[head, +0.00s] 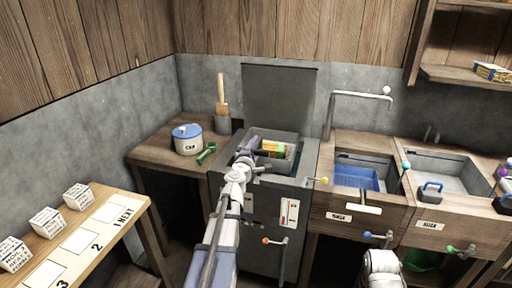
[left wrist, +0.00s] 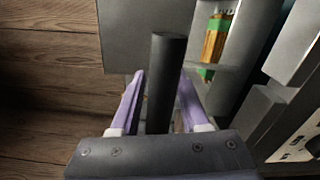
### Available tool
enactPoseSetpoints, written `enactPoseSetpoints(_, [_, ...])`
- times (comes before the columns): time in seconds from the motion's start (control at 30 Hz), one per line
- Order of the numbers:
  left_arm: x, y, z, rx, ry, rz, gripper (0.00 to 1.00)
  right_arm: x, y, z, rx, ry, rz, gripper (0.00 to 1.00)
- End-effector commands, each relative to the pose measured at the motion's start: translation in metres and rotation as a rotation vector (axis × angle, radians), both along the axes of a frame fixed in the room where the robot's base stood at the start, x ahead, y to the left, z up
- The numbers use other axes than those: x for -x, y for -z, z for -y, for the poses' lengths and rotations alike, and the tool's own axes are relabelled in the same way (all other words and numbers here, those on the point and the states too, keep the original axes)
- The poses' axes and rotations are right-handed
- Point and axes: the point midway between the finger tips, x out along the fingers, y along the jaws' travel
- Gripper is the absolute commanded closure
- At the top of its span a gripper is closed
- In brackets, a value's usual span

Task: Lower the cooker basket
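The cooker (head: 302,163) is a grey cabinet with a raised lid (head: 280,92) behind it. The grey cooker basket (head: 292,138) sits at its top opening, with a yellow, green and orange item (head: 272,149) inside; the item also shows in the left wrist view (left wrist: 214,42). My left gripper (head: 251,147) is at the basket's left front side. In the left wrist view, its two purple fingers (left wrist: 160,82) stand apart on either side of a dark upright handle (left wrist: 166,65). Gaps show beside the handle; contact is unclear. My right gripper is not visible.
A blue-lidded pot (head: 188,141) and green-handled tool (head: 207,153) are on the left counter. Two sinks are at right, one with a blue basin (head: 357,178). A numbered shelf (head: 82,243) with white boxes is at front left. Levers (head: 276,241) project from the cabinet fronts.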

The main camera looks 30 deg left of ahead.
Motion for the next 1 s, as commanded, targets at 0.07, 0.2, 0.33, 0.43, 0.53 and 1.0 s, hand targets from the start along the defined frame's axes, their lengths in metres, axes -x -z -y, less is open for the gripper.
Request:
enactPoseSetpoints(0.07, [0.0001, 0.0000, -0.0001, 0.000, 0.000, 0.000, 0.65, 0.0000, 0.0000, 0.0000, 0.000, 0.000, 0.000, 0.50])
enactPoseSetpoints(0.2, [0.0002, 0.0000, -0.0001, 0.000, 0.000, 0.000, 0.80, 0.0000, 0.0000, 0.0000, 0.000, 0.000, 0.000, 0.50])
enactPoseSetpoints(0.33, [0.0002, 0.0000, 0.0000, 0.000, 0.000, 0.000, 0.95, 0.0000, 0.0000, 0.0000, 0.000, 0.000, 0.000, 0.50])
enactPoseSetpoints(0.43, [0.0002, 0.0000, -0.0001, 0.000, 0.000, 0.000, 1.00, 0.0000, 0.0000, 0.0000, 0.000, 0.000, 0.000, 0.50])
enactPoseSetpoints(0.53, [0.0003, 0.0000, -0.0001, 0.000, 0.000, 0.000, 1.00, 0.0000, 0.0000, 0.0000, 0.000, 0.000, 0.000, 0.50])
enactPoseSetpoints(1.0, [0.0004, 0.0000, 0.0000, 0.001, 0.000, 0.000, 1.00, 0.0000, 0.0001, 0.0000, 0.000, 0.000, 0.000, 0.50])
